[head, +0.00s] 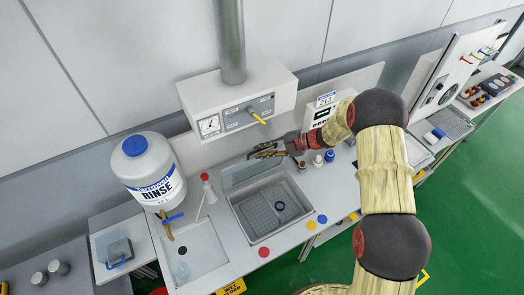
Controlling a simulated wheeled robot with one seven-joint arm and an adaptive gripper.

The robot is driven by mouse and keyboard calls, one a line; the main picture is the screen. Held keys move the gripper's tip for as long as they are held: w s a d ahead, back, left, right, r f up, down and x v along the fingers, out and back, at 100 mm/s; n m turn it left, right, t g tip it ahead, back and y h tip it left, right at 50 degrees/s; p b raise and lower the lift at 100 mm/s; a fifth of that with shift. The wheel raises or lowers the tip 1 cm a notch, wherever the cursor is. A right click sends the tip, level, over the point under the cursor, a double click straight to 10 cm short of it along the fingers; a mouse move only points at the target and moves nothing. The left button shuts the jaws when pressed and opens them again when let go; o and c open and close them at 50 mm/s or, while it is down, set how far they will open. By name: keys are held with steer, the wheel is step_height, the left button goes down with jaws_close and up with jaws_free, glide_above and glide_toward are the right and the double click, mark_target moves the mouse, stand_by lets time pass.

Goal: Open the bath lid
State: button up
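The bath (235,208) is a rectangular metal basin set in the bench, with its inside and a dark round piece on its floor in view. A grey, partly see-through panel (240,177), which looks like the bath lid, stands raised along the basin's back edge. My gripper (254,153) is just above and behind the panel's top edge, pointing left. Its dark fingers look apart with nothing between them. Whether a finger touches the panel cannot be told.
A white rinse tank (148,172) with a blue cap stands left, beside a wash bottle (208,190). A control box (238,100) with a gauge and yellow lever hangs above. Small bottles (317,161) and a display unit (322,115) are close to my wrist.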

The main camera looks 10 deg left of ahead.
steer(key=v, duration=1.2)
steer(key=shift+c, duration=0.4)
